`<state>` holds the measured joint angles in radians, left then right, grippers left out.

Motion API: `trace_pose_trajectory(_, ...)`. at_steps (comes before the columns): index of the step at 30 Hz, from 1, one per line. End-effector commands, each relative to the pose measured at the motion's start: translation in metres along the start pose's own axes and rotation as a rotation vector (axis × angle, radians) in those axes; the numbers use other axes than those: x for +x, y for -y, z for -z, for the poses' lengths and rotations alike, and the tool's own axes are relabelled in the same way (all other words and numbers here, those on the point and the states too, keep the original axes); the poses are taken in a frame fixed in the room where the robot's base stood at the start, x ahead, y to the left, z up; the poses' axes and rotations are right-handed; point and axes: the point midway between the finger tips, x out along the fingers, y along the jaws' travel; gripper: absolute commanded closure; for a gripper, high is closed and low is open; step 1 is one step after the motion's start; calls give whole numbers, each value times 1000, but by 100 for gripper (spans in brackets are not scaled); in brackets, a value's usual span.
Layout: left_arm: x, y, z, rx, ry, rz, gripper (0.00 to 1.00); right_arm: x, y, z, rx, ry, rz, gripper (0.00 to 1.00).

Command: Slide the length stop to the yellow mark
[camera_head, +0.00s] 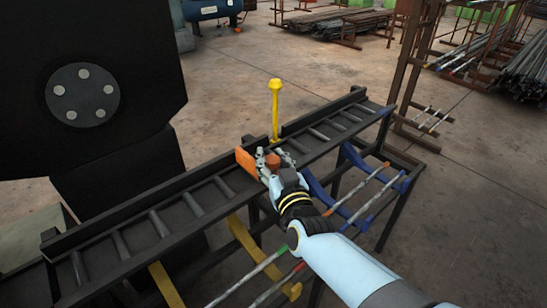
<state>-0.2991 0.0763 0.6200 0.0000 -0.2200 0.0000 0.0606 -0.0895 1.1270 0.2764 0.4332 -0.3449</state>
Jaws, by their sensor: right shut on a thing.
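The orange length stop (246,161) sits on the black roller track, its plate and a round orange knob (273,161) showing. My right gripper (274,157) is shut on the stop at the knob, and its fingers partly cover it. The yellow mark (275,108) is an upright yellow post with a widened top, standing at the track's far rail just beyond the stop and slightly to its right in the picture. My left gripper is not in view.
The black roller track (190,205) runs from lower left to upper right. A large dark machine (90,90) stands at the left. Rods lie on blue (352,156) and yellow (240,238) brackets below the track.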

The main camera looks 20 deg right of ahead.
Motion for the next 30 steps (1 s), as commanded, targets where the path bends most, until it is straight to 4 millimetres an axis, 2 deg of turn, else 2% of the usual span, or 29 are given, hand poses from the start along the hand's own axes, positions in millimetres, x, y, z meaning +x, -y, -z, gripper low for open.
trace_pose_trajectory(1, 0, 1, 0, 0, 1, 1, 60, -5, 3, -8, 2, 19, 3, 100)
trace_pose_trajectory(2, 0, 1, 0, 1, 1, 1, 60, -5, 3, -8, 3, 19, 3, 100)
trace_pose_trajectory(3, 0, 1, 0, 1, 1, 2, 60, -5, 3, -8, 3, 20, 3, 65)
trace_pose_trajectory(8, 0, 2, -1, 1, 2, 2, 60, -5, 3, -8, 3, 18, 3, 44)
trace_pose_trajectory(19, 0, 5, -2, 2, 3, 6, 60, -3, 2, -4, 2, 11, 2, 43)
trace_pose_trajectory(22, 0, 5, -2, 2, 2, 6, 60, -8, 2, -5, 2, 11, 2, 43)
trace_pose_trajectory(26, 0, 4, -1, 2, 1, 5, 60, -27, 2, -4, 3, 11, 1, 43)
trace_pose_trajectory(30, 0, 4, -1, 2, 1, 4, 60, -59, 2, -4, 3, 12, 1, 43)
